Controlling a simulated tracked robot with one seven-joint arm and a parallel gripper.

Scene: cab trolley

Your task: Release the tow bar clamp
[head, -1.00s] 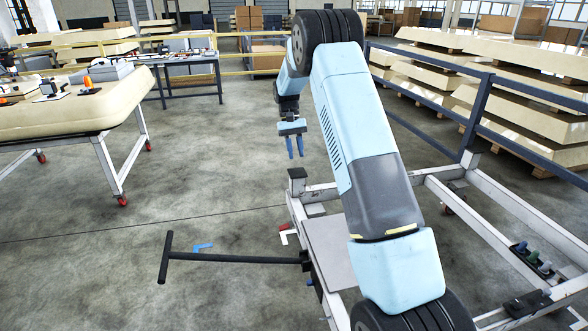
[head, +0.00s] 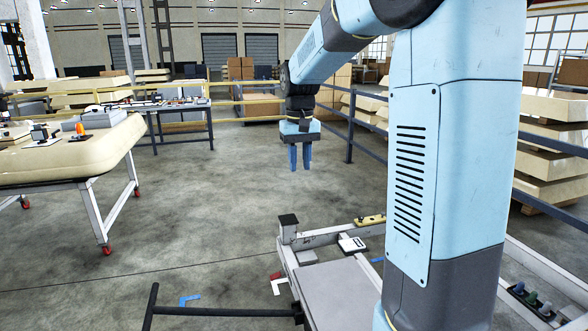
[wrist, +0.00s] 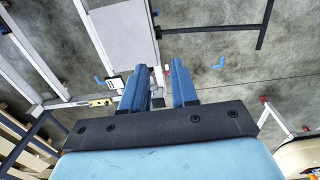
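The black tow bar (head: 222,311) with its T-shaped end lies out to the left from the pale trolley frame (head: 288,262) at the bottom of the head view. It also shows at the top of the wrist view (wrist: 215,28). A yellow fitting (head: 370,220) and a white block with black marks (head: 352,244) sit on the frame. I cannot tell which part is the clamp. The bar's joint with the trolley is partly cut off below. My gripper (head: 300,168) points down above and beyond the frame's far end. Its blue fingers are apart and empty, also in the wrist view (wrist: 158,67).
A blue L-shaped mark (head: 189,300) lies on the floor beside the tow bar. A wheeled table (head: 95,215) with a cream slab stands left, a workbench (head: 180,140) behind. A dark railing (head: 349,125) runs along the right. Open concrete floor lies between.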

